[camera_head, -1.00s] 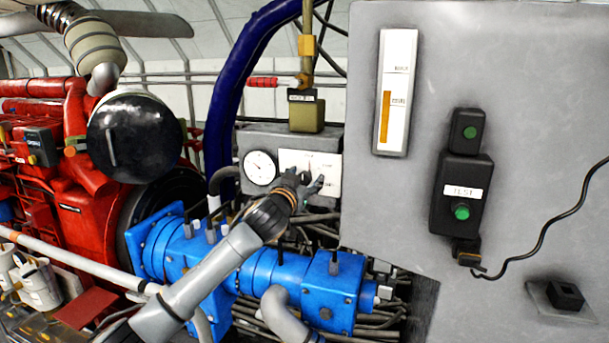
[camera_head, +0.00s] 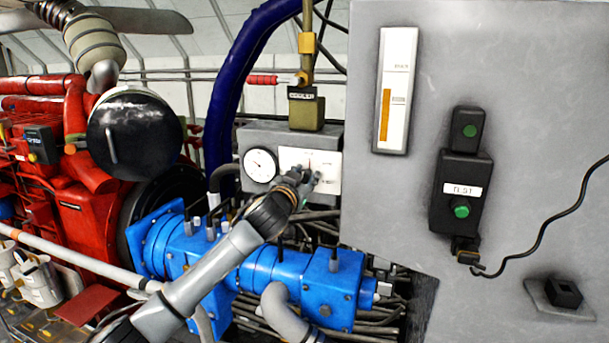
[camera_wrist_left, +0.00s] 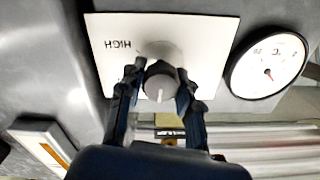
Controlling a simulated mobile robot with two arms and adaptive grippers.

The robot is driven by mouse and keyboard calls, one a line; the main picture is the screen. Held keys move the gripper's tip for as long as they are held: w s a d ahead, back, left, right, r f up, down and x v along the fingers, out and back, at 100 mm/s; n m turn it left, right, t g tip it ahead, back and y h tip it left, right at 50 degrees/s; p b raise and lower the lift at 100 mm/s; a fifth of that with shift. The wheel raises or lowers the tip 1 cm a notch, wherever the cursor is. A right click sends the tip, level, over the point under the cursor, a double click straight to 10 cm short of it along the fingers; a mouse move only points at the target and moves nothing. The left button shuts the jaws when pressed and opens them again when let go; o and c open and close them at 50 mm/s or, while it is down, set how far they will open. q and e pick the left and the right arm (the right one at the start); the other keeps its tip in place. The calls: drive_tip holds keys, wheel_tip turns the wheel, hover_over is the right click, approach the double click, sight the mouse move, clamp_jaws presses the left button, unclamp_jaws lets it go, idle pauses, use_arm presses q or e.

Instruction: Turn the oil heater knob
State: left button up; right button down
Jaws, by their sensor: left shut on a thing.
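The oil heater knob (camera_wrist_left: 160,84) is a round grey dial with a white mark, on a white plate (camera_wrist_left: 205,38) with the word HIGH. In the head view the plate (camera_head: 328,163) is on a grey box behind the blue pump, and the knob is mostly hidden by my gripper. My left gripper (camera_head: 307,176) reaches up to it from the lower left. In the left wrist view the gripper (camera_wrist_left: 162,88) has one finger on each side of the knob and is shut on it. My right gripper is not in view.
A round temperature gauge (camera_head: 260,165) sits beside the plate. The blue pump (camera_head: 265,270) lies below my left arm. A large grey panel (camera_head: 400,210) with a TEST button box (camera_head: 461,195) stands at the right. A blue hose (camera_head: 225,115) runs up behind.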

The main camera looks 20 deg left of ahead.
use_arm(q)
drive_tip(key=m+p, duration=0.1)
drive_tip(key=m, duration=0.2)
drive_tip(key=shift+p, duration=0.35)
drive_tip(key=m+p, duration=0.1)
drive_tip(key=m, duration=0.2)
drive_tip(key=m+p, duration=0.3)
drive_tip(key=m, duration=0.3)
drive_tip(key=shift+d+p, duration=0.1)
drive_tip(key=shift+p, duration=0.3)
drive_tip(key=m+p, duration=0.3)
drive_tip(key=m, duration=0.3)
drive_tip(key=shift+f+m, duration=0.15)
drive_tip(key=shift+m, duration=0.15)
drive_tip(key=shift+f+m+p, duration=0.1)
drive_tip(key=shift+m+p, duration=0.5)
drive_tip(key=shift+m, duration=0.6)
drive_tip(key=shift+f+m, duration=0.1)
drive_tip(key=shift+m, duration=1)
drive_tip(key=o, duration=1.2)
